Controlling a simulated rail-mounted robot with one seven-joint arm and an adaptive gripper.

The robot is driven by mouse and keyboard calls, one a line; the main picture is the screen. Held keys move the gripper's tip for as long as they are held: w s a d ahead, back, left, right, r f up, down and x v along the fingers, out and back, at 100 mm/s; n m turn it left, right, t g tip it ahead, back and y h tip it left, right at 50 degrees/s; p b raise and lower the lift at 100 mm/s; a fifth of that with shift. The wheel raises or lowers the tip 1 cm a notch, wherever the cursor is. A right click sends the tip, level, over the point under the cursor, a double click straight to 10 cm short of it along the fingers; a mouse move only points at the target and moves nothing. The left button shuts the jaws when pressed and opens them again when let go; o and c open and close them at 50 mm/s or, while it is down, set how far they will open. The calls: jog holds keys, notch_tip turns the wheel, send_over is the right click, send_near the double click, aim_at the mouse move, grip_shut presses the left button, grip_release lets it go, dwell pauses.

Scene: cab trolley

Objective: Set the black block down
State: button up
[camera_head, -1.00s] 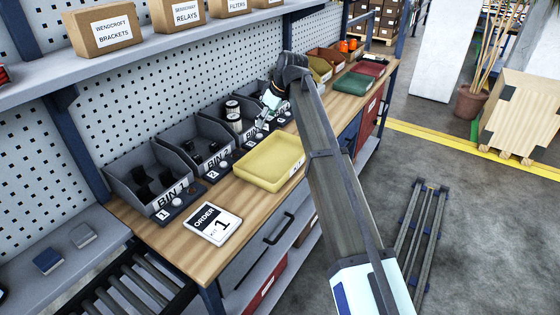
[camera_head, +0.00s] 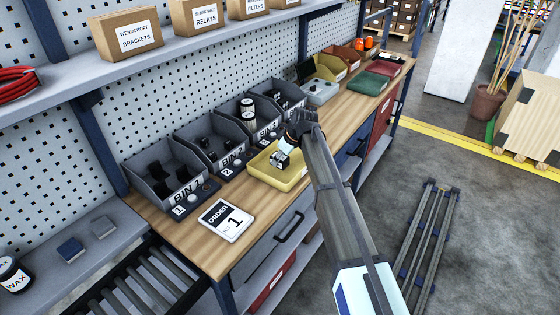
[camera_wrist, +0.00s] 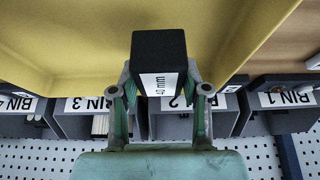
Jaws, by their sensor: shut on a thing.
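The black block (camera_wrist: 158,52) with a white "40 mm" label is held between the fingers of my gripper (camera_wrist: 163,95) in the wrist view. My gripper is shut on it. In the head view my gripper (camera_head: 283,160) is over the yellow tray (camera_head: 262,175), with the block (camera_head: 279,162) at its tip. The yellow tray (camera_wrist: 60,50) fills much of the wrist view behind the block. I cannot tell whether the block touches the tray floor.
Grey bins stand in a row behind the tray, including BIN 1 (camera_head: 157,192). An order card (camera_head: 226,221) lies on the wooden bench left of the tray. A shelf with cardboard boxes (camera_head: 127,34) runs above. Green and red bins (camera_head: 362,81) stand farther right.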

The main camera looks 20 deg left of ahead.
jog(key=shift+f, duration=1.05)
jog(key=shift+f, duration=0.15)
jog(key=o, duration=1.2)
jog(key=b+v, duration=0.3)
jog(key=v, duration=0.9)
